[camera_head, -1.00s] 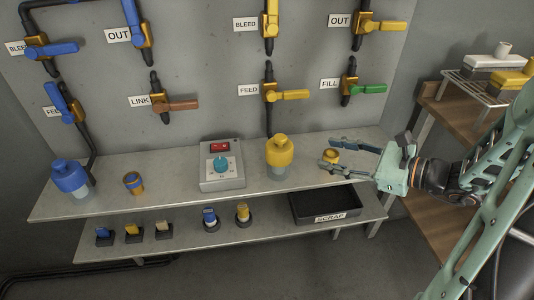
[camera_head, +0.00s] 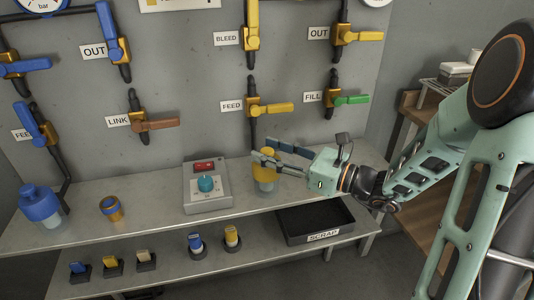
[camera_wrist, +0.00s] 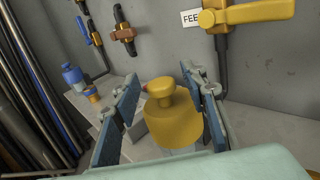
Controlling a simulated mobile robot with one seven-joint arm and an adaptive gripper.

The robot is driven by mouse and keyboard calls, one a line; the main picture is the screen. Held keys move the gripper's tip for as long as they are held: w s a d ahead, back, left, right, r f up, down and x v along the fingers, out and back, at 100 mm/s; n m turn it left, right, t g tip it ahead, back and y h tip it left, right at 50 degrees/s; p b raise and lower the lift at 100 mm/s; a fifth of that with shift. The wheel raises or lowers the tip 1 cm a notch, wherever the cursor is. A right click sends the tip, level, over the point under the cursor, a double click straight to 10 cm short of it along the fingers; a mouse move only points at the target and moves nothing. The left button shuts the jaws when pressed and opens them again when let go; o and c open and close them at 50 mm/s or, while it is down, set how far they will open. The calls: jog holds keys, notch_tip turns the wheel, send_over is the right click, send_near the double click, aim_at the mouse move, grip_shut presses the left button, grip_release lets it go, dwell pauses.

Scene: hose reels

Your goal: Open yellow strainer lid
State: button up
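The yellow strainer (camera_head: 265,172) stands upright on the upper shelf, right of the grey control box. Its yellow lid (camera_wrist: 172,122) has a round knob on top and fills the middle of the wrist view; a clear body shows beneath. My gripper (camera_head: 264,151) reaches over it from the right. In the wrist view, my gripper (camera_wrist: 164,82) is open, with one blue finger on each side of the lid. A gap shows on the left; whether the right finger touches the lid I cannot tell. My fingers partly hide the lid in the head view.
A control box (camera_head: 207,189) with a teal knob stands just left of the strainer. A blue strainer (camera_head: 40,204) and a yellow-blue ring (camera_head: 111,208) are further left. A yellow FEED valve (camera_head: 268,109) hangs above. A black scrap tray (camera_head: 315,222) sits below right.

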jog(key=shift+w+a, duration=0.2)
jog(key=shift+a, duration=0.15)
jog(key=shift+c, duration=0.4)
grip_shut()
